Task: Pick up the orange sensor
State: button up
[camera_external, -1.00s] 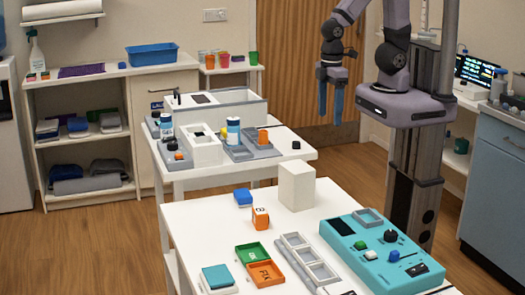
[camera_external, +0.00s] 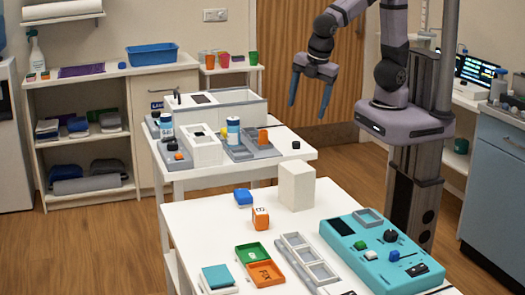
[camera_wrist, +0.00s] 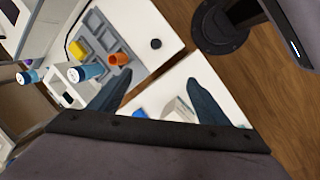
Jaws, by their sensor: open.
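An orange block (camera_external: 260,218) with dark markings stands on the front white table, just in front of a blue block (camera_external: 243,197). A small orange cylinder (camera_external: 263,136) stands on a grey tray on the rear table and shows in the wrist view (camera_wrist: 119,60). I cannot tell for certain which of these is the sensor. My gripper (camera_external: 309,108) is open and empty, high above the tables, with its blue fingers pointing down. In the wrist view its two fingers (camera_wrist: 162,80) are spread apart with nothing between them. The orange block is not clearly visible there.
A tall white block (camera_external: 297,186) stands at the back of the front table. A teal panel (camera_external: 345,232) with knobs lies right. Green (camera_external: 250,253) and orange (camera_external: 265,273) trays lie in front, beside a grey slotted tray (camera_external: 290,242). White boxes and bottles stand on the rear table.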

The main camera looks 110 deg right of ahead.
jog(key=w+a+f+n+t+h+b, duration=0.2)
jog(key=w+a+f+n+b, duration=0.1)
jog(key=w+n+b, duration=0.3)
notch_tip(320, 180, up, 4)
jog(key=n+t+h+b, duration=0.2)
jog(key=n+t+b, duration=0.75)
jog(key=n, duration=0.65)
send_over(253, 214)
jog(key=s+a, duration=0.2)
jog(key=s, duration=0.3)
jog(key=shift+g, duration=0.35)
jog(key=f, duration=2)
jog(key=shift+w+d, duration=0.15)
jog(key=shift+w, duration=0.05)
jog(key=shift+f, duration=0.25)
jog(key=shift+a+f+p+x, duration=0.15)
jog(key=shift+p+x, duration=0.1)
jog(key=shift+x, duration=1.6)
jog(key=shift+a+f+p+x, duration=0.15)
jog(key=shift+p+x, duration=0.1)
jog(key=shift+x, duration=1.6)
jog(key=shift+c, duration=0.6)
